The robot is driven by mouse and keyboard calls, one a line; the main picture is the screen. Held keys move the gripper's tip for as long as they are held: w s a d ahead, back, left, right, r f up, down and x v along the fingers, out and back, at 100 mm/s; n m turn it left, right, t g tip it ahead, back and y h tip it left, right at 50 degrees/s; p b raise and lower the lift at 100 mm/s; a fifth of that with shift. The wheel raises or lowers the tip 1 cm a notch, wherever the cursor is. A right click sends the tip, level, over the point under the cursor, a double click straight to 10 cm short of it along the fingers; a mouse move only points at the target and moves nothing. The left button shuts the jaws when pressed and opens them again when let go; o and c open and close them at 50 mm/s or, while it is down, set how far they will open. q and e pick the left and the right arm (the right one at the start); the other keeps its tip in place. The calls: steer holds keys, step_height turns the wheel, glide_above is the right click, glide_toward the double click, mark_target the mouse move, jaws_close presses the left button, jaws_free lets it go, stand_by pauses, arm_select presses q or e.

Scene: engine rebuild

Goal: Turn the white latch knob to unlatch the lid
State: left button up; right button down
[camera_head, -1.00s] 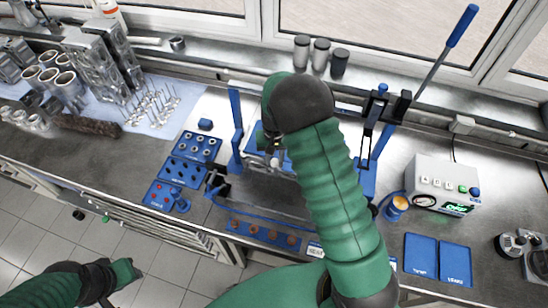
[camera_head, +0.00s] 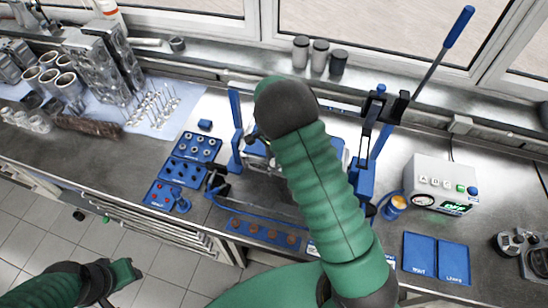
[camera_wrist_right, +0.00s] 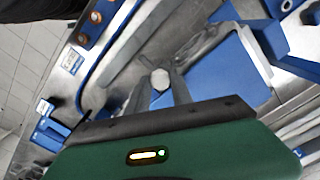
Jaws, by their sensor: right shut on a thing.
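The white latch knob (camera_wrist_right: 160,79) shows in the right wrist view as a small pale faceted piece. My right gripper (camera_wrist_right: 160,84) has its two grey fingers on either side of it, shut on it. In the head view my right arm covers the knob and most of the gripper. The blue-framed fixture (camera_head: 362,180) stands around and behind that arm; I cannot make out the lid clearly. My left arm comes in at the lower left, its green end (camera_head: 124,271) over the floor, away from the fixture; its jaw state is unclear.
Blue parts trays (camera_head: 182,171) lie left of the fixture. A control box (camera_head: 442,184) with a lit display, an orange-topped cup (camera_head: 396,203) and two blue trays (camera_head: 421,254) are on the right. A long blue-handled lever (camera_head: 458,28) rises behind.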

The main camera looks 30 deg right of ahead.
steer(key=shift+r+m, duration=0.1)
steer(key=shift+m, duration=1.2)
steer(key=shift+w, duration=0.1)
steer(key=c, duration=1.1)
jaws_free()
steer(key=shift+c, duration=0.2)
